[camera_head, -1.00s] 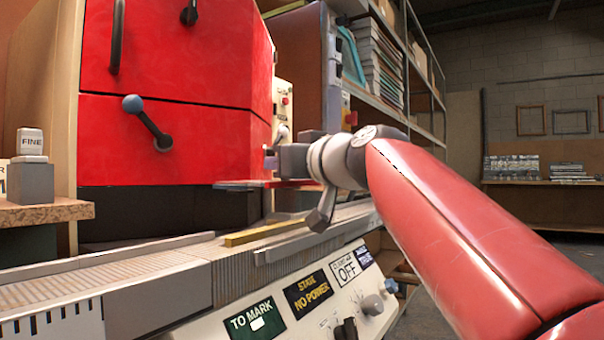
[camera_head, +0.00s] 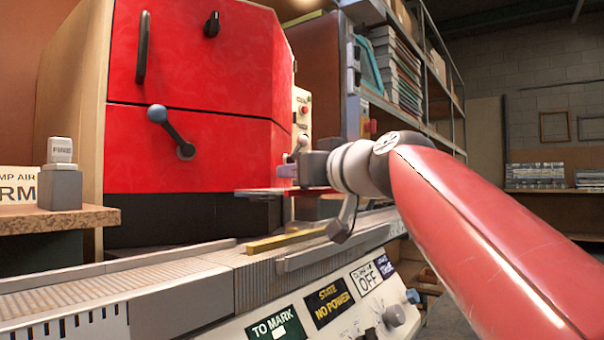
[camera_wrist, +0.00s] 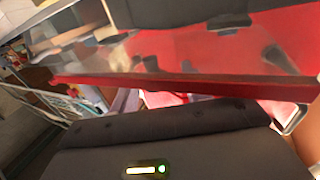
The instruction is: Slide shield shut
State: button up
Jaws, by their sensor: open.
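A thin red strip, which looks like the edge of the shield (camera_head: 262,192), juts out level in front of the red machine, above the bench fence. In the wrist view a long red bar (camera_wrist: 190,86) crosses the picture, with a see-through, greyish pane behind it. My gripper (camera_head: 284,171) is just above the red strip at the machine's right side, pointing left. It is open, and I see nothing held. Its dark body fills the bottom of the wrist view; whether it touches the strip cannot be told.
The red machine housing (camera_head: 210,80) has a blue-knobbed lever (camera_head: 172,133). A yellow strip (camera_head: 285,240) lies on the ribbed fence (camera_head: 130,280). The control panel (camera_head: 330,310) reads "NO POWER". A small block (camera_head: 60,188) stands on the left shelf. Shelving is behind my arm.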

aim_at(301, 211)
jog(key=b+v, duration=0.1)
jog(key=v, duration=0.6)
jog(key=shift+s, duration=0.2)
